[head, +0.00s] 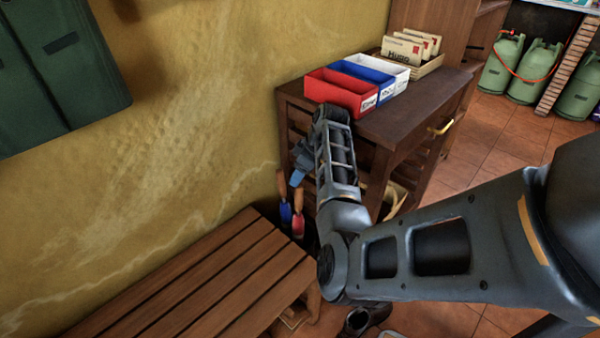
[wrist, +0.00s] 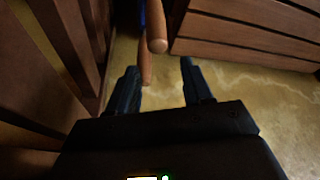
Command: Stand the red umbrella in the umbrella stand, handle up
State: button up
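The red umbrella (head: 298,226) shows in the head view as a red rolled part below a brown wooden handle, between the bench and the dark cabinet. A blue umbrella (head: 285,212) with a similar handle is close on its left. My gripper (head: 299,177) is just above the handles. In the wrist view my gripper (wrist: 160,66) is open, with two wooden handles in or near the gap between its fingers. The upper rounded handle (wrist: 157,44) seems to be the red umbrella's. Neither handle is clasped. The umbrellas' lower ends are hidden, and I cannot make out the umbrella stand.
A slatted bench (head: 190,285) stands in front and left, against the yellow wall (head: 190,120). The dark cabinet (head: 420,115) carries red, blue and white bins (head: 340,92) and is close beside my arm. Dark shoes (head: 365,318) lie on the floor. Green gas bottles (head: 535,70) stand farther back.

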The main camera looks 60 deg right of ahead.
jog(key=shift+o, duration=0.8)
jog(key=p+v, duration=0.1)
jog(key=v, duration=0.6)
jog(key=shift+r, duration=0.2)
jog(key=shift+s+f, duration=0.1)
jog(key=shift+s, duration=0.1)
